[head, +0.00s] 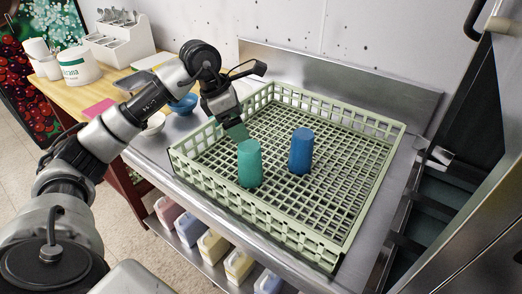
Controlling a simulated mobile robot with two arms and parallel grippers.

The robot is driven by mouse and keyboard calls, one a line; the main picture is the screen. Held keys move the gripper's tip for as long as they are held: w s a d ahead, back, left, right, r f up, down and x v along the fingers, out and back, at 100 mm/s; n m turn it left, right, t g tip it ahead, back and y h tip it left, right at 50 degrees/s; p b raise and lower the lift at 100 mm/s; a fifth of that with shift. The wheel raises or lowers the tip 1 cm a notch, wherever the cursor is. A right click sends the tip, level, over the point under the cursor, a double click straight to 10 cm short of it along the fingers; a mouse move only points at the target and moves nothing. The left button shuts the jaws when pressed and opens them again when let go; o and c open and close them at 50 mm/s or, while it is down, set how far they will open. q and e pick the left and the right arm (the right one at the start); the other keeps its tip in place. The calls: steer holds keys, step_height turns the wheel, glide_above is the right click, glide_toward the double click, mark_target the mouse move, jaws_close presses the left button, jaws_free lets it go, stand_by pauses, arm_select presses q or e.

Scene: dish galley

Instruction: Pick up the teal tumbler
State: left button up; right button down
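The teal tumbler (249,165) stands in the pale green dish rack (323,247), near its left front part. My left gripper (237,130) points down just above and behind the tumbler, slightly to its left in the picture. Its fingertips are seen almost edge-on, so I cannot tell whether they are apart. No clear hold on the tumbler shows. My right gripper is not in view.
A blue tumbler (301,151) stands to the right of the teal one in the rack. The rack walls rise around both. Bowls, including a blue bowl (183,103), sit left of the rack. The rack's right half is empty.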

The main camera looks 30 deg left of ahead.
mark_target(248, 146)
arm_select(q)
steer(key=f, duration=0.1)
steer(key=d+f, duration=0.1)
steer(key=f, duration=0.1)
steer(key=shift+s+d+f+p, duration=0.2)
steer(key=shift+d+f+p, duration=0.1)
steer(key=shift+f, duration=0.1)
steer(key=shift+w+f, duration=0.2)
steer(key=shift+f, duration=0.1)
steer(key=x, duration=0.1)
steer(key=p+x, duration=0.1)
steer(key=x, duration=0.2)
steer(key=shift+s+d+f+p, duration=0.15)
steer(key=shift+d+p, duration=0.15)
steer(key=shift+d+f, duration=0.1)
steer(key=shift+f, duration=0.35)
steer(key=shift+c, duration=1.1)
steer(key=c, duration=0.8)
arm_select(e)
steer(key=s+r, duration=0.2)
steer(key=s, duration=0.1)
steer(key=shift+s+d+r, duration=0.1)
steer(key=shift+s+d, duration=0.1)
arm_select(q)
steer(key=shift+r, duration=0.2)
